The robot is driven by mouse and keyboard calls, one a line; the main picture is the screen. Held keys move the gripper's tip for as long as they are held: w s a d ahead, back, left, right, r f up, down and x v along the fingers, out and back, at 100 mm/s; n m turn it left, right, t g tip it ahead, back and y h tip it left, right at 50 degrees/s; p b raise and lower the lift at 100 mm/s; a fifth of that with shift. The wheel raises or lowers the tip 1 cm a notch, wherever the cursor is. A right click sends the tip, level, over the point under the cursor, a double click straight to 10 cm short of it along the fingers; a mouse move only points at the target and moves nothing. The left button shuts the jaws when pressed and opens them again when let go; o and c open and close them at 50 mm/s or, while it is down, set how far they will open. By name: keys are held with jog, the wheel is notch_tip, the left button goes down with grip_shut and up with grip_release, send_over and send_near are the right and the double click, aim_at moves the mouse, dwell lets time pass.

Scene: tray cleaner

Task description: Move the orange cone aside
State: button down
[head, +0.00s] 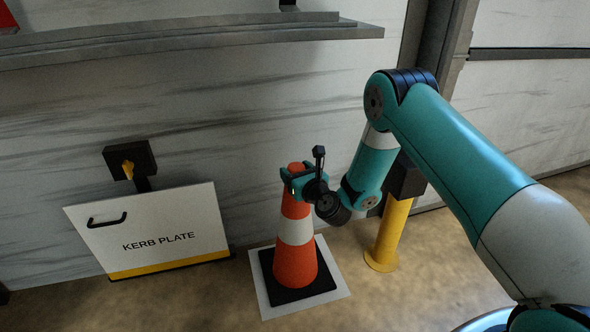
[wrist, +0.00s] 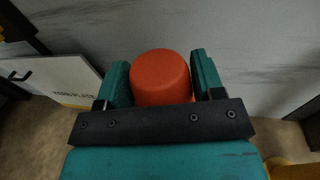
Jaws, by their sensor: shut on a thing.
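The orange cone (head: 296,262) has a white band and a black square base, and stands upright on a white square (head: 338,285) on the floor. My gripper (head: 296,178) is at the cone's top, with its teal fingers on either side of it. In the wrist view the rounded orange top of the cone (wrist: 160,76) sits between the two fingers of my gripper (wrist: 161,84). The gripper is shut on the cone near its tip. The fingers hide part of the cone's upper end in the head view.
A white kerb plate (head: 190,222) with a black handle and yellow lower edge leans at the wall, left of the cone. A yellow post (head: 391,232) with a dark top stands close on the right. A grey shelf (head: 200,40) runs above. Bare floor lies in front.

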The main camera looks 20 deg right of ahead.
jog(key=shift+w+f, duration=0.1)
jog(key=shift+f, duration=0.05)
jog(key=c, duration=0.7)
grip_release()
jog(key=shift+f, duration=0.2)
jog(key=o, duration=0.5)
jog(key=shift+c, duration=0.2)
